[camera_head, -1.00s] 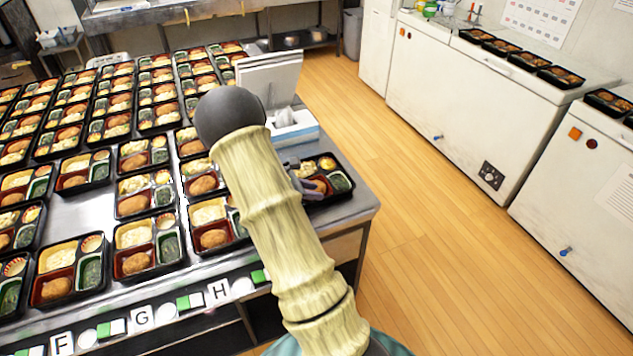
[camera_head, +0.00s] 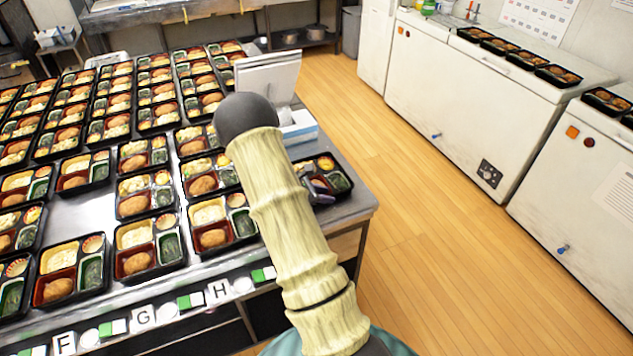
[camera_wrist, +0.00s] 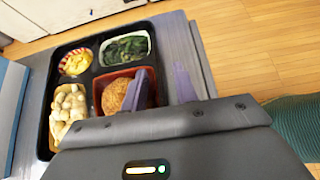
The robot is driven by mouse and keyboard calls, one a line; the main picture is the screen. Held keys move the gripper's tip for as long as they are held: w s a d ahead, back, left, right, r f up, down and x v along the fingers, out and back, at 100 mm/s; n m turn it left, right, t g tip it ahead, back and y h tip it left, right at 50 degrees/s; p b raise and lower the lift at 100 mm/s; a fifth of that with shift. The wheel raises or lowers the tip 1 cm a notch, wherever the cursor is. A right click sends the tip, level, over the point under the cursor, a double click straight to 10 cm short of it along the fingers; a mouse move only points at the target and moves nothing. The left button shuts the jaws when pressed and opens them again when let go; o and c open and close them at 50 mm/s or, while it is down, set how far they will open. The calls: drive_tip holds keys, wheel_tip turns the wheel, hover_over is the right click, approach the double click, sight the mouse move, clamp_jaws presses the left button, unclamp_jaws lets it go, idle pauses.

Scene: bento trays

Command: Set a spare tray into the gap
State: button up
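The spare tray (camera_head: 349,193) is a black bento tray at the right end of the table, partly hidden by my arm. In the wrist view the spare tray (camera_wrist: 46,140) holds a fried patty, greens, a yellow item in a striped cup and pale food. My gripper (camera_wrist: 160,88) is open at its right side. One finger is over the red patty compartment and the other is outside the rim, with the side wall between them. I cannot tell whether they touch it. The gap (camera_head: 82,214) is a bare patch of table among the filled trays at left.
Rows of filled trays (camera_head: 120,260) cover the table left of my arm. A white-and-blue box (camera_head: 300,127) and an upright panel (camera_head: 268,78) stand behind the spare tray. White freezers (camera_head: 480,110) line the right wall, with open floor between.

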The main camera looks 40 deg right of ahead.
clamp_jaws()
drive_tip(key=shift+r, duration=0.1)
wheel_tip(320, 180, up, 10)
drive_tip(key=shift+b, duration=0.35)
idle(0.6)
